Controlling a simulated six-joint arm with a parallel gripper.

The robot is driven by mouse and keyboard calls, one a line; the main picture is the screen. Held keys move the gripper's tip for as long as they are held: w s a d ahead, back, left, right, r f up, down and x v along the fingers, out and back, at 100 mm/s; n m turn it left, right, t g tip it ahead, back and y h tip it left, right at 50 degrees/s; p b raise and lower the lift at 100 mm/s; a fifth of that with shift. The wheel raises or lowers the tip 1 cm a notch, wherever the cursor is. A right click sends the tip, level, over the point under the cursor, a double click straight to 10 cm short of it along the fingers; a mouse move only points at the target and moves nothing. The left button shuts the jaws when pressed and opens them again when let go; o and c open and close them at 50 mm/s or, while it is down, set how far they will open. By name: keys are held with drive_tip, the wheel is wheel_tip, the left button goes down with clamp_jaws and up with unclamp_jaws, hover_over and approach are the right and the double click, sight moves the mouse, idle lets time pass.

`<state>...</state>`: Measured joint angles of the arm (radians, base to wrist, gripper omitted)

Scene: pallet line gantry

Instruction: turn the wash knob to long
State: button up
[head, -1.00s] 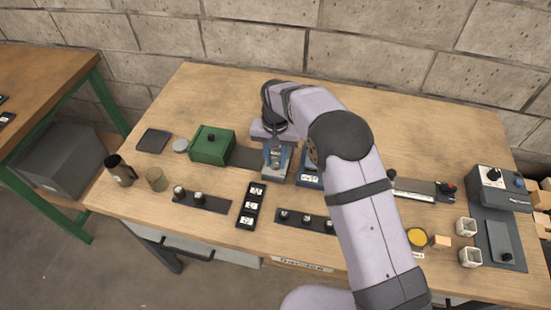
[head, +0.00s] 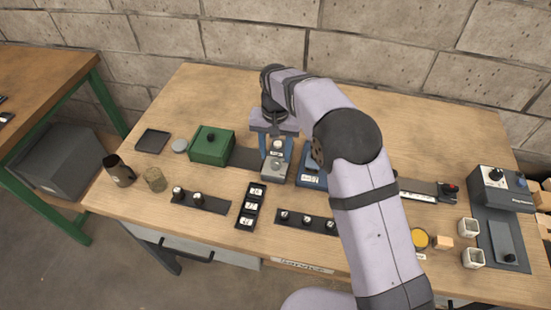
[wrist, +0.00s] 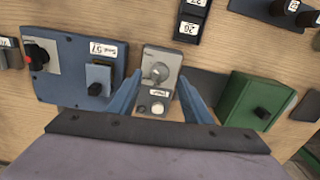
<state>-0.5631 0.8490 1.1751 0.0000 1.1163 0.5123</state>
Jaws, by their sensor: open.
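A small grey box (wrist: 148,108) with a round grey dial knob (wrist: 158,73) and a pale round button (wrist: 157,108) sits below my gripper; its label is too small to read, so I cannot confirm it says wash. The knob's pointer setting is not legible. The grey box also shows in the head view (head: 272,175). My gripper (wrist: 160,78) is open, its two blue fingers on either side of the box, with nothing held. In the head view my gripper (head: 277,152) hangs over the back of the box.
A blue panel (wrist: 75,88) with a red-based black knob and a black-handled switch stands on one side of the box, a green box (wrist: 250,102) on the other. Black strips with small knobs (head: 305,222) lie in front. A grey machine (head: 500,187) stands far right.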

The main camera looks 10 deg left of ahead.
sight(277, 162)
drive_tip(key=shift+r+b, duration=0.35)
drive_tip(key=shift+r, duration=1.55)
drive_tip(key=shift+d, duration=0.2)
drive_tip(key=s+d+r, duration=0.1)
drive_tip(key=s+d, duration=0.2)
drive_tip(key=d, duration=0.6)
drive_tip(key=s+d+r, duration=0.1)
drive_tip(key=s+d, duration=0.3)
drive_tip(key=d, duration=0.4)
drive_tip(key=s+d+f, duration=0.4)
drive_tip(key=s+d, duration=0.7)
drive_tip(key=s, duration=0.5)
drive_tip(key=shift+f+m, duration=0.15)
drive_tip(key=shift+m, duration=0.15)
